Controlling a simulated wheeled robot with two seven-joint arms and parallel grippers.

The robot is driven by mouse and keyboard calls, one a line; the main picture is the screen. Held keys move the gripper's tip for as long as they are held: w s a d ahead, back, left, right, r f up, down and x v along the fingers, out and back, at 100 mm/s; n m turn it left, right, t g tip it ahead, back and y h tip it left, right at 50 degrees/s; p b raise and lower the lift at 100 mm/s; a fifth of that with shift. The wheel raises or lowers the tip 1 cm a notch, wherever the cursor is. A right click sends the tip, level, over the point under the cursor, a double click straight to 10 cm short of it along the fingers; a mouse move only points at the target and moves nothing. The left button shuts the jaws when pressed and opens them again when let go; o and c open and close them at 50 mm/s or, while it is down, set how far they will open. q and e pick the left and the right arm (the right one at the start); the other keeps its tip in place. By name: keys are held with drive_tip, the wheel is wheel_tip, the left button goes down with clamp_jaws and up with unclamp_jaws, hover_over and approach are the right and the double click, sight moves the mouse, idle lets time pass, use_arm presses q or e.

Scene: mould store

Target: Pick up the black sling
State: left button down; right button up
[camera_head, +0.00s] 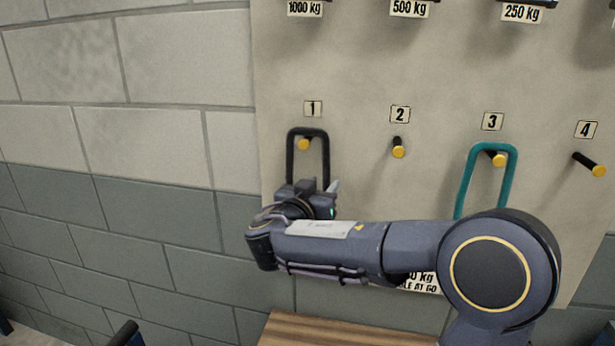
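The black sling (290,162) hangs as a loop over the peg with a yellow end (304,144) under label 1. Its lower part is hidden behind my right gripper and arm. My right gripper (322,188) is in front of the lower part of the loop, below the peg. Part of a pale fingertip shows beside the sling's right strand. I cannot tell whether the fingers touch the sling or how far apart they are. My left gripper is not in view.
Peg 2 (398,149) is empty. A teal sling (468,182) hangs on peg 3, partly behind my arm. Peg 4 (590,164) is empty. The pale board (360,60) carries weight labels above. A wooden surface (320,331) lies below. Block wall (150,140) is at left.

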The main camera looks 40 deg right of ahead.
drive_tip(key=shift+x, duration=1)
drive_tip(key=shift+c, duration=0.3)
clamp_jaws()
drive_tip(key=shift+r, duration=0.1)
